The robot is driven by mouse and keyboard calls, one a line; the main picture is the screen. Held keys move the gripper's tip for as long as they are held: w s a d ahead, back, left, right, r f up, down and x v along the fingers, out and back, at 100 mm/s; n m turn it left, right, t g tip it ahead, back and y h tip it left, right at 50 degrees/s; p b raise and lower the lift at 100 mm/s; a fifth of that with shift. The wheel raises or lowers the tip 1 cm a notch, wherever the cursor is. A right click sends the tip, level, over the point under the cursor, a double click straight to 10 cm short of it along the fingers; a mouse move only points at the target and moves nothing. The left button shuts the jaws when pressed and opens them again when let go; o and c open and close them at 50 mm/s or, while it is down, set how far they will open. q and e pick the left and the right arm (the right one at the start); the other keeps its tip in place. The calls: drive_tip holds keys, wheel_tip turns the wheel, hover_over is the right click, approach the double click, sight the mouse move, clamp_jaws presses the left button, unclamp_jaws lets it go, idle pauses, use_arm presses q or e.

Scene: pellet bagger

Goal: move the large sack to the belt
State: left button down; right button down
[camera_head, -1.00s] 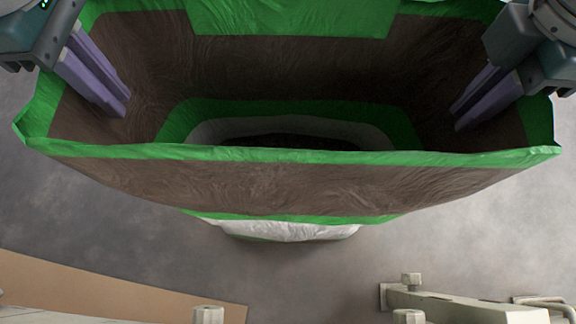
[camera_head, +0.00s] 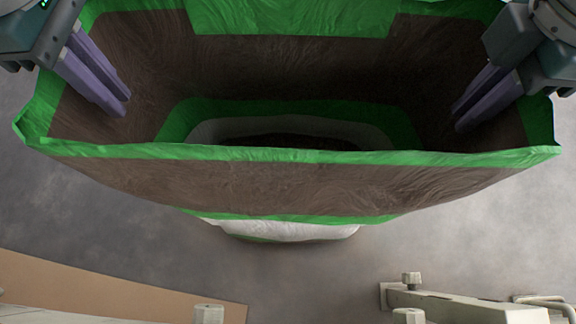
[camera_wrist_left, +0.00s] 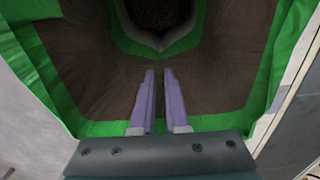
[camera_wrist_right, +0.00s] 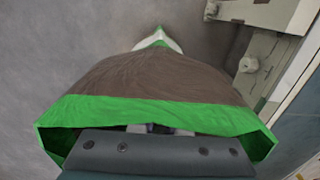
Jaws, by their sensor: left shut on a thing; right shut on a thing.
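The large sack (camera_head: 280,185) is brown with green bands and a white lower part. It hangs upright with its mouth wide open, filling most of the head view, and dark contents show deep inside. My left gripper (camera_head: 121,106) is shut on the sack at its left end, its purple fingers showing inside the mouth. They also show in the left wrist view (camera_wrist_left: 160,72). My right gripper (camera_head: 462,118) is shut on the sack at its right end. In the right wrist view the sack wall (camera_wrist_right: 155,85) hides most of its fingers. I cannot identify the belt.
Grey floor (camera_head: 300,285) shows below the sack. A flat tan board (camera_head: 100,290) lies at lower left. Pale machine framework with a bolt-like knob (camera_head: 411,280) stands at lower right, and it also shows at upper right in the right wrist view (camera_wrist_right: 265,50).

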use_arm(q)
drive_tip(key=shift+r+p, duration=2.45)
drive_tip(key=shift+r, duration=0.1)
